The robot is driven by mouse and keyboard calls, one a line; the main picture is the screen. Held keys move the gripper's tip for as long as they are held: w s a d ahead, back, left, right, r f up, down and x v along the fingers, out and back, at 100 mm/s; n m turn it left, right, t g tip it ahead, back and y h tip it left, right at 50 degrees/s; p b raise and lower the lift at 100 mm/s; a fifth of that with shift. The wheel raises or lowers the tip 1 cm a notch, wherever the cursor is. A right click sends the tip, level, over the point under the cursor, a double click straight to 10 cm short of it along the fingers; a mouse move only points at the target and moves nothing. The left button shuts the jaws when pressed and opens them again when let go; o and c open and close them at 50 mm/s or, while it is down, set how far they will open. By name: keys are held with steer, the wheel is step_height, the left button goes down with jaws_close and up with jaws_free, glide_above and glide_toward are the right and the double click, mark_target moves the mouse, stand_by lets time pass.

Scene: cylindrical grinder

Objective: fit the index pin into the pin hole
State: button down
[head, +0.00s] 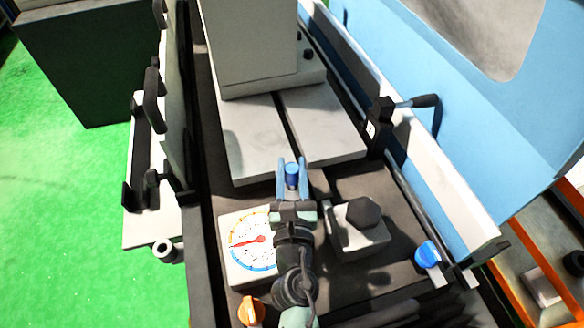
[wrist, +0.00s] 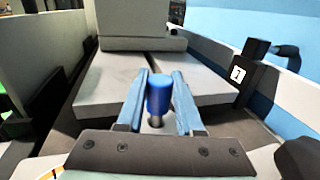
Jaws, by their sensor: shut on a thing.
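The index pin has a blue cap (head: 291,170) and a short metal shank. It stands roughly upright between the two light-blue fingers of my gripper (head: 292,180), which are shut on it. In the wrist view the pin (wrist: 159,94) is at the centre, between the fingertips of my gripper (wrist: 159,92), with its shank showing below the cap. The pin is over the near edge of the grey slotted table plate. The pin hole is not clearly seen; the area under the shank is dark and small, so I cannot tell whether the tip is in a hole.
A grey slotted plate (head: 245,140) lies beyond the gripper, under a tall grey housing (head: 250,45). A white dial with a red pointer (head: 240,262) is at left. A block with a black hexagonal knob (head: 362,212) is close at right. A black lever (head: 420,102) stands farther right.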

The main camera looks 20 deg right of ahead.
steer(key=shift+f, duration=0.25)
